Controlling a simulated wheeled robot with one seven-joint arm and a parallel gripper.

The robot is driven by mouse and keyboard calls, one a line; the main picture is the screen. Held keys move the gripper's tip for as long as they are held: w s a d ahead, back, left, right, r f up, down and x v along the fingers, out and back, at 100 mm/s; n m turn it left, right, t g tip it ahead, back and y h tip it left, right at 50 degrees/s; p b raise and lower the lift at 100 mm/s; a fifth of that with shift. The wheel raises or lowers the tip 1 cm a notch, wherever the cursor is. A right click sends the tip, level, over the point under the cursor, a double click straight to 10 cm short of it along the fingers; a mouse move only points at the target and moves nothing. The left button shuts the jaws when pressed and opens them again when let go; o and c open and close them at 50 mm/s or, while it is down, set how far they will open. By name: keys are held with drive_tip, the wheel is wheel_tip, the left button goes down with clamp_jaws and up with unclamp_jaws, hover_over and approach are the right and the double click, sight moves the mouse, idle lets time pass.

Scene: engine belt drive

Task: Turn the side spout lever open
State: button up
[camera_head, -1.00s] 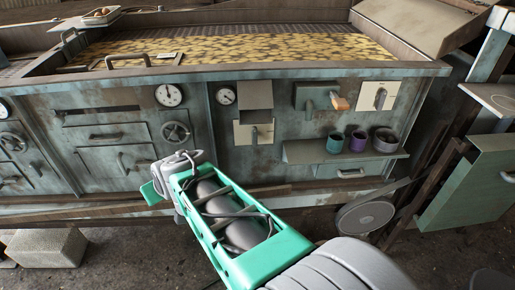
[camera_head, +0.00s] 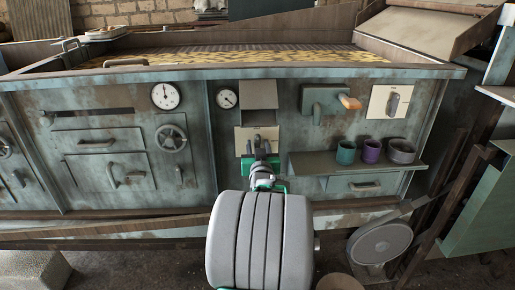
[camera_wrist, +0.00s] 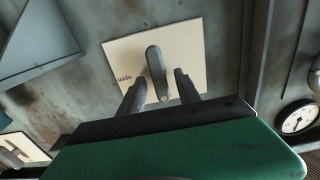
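A grey lever (camera_wrist: 155,68) stands on a cream plate (camera_wrist: 195,40) on the machine's front wall. Dark lettering, upside down and reading like "open", is near the plate's left edge in the wrist view. In the head view the same plate (camera_head: 241,134) is below a protruding grey box, and my arm partly covers it. My gripper (camera_wrist: 160,88) is open, its two dark fingers pointing at the plate, one on each side of the lever's near end. Contact cannot be told. In the head view my gripper (camera_head: 262,158) is in front of the plate's lower part.
A second plate with a lever (camera_head: 393,103) is to the right, beside a wooden-handled fitting (camera_head: 349,102). A shelf (camera_head: 310,163) with cups (camera_head: 371,150) juts out to the right of my gripper. A gauge (camera_head: 227,98) is to the left.

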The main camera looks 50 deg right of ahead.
drive_tip(key=shift+c, duration=0.4)
clamp_jaws()
